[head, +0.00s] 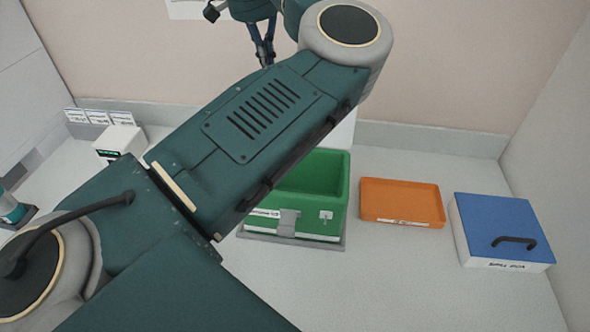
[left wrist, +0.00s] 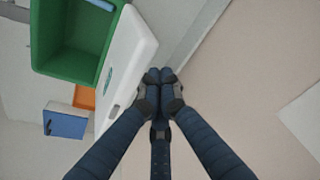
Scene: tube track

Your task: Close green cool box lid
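The green cool box (head: 325,205) stands on the counter, partly hidden behind my left arm in the head view. Its top is open; its green hollow also shows in the left wrist view (left wrist: 62,60). Its white lid (left wrist: 130,55) stands raised at the back of the box. Only a small part of the lid (head: 343,130) shows in the head view beside my arm. My left gripper (head: 266,58) is behind the box near the wall, fingers together and empty. In the left wrist view its fingertips (left wrist: 160,76) are close to the lid's outer side; contact is unclear. My right gripper is not visible.
An orange tray (head: 402,202) lies right of the green box. A white box with a blue lid (head: 500,228) stands farther right. A small white device (head: 120,142) and labelled holders (head: 88,122) are at the left. The back wall is close to the gripper.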

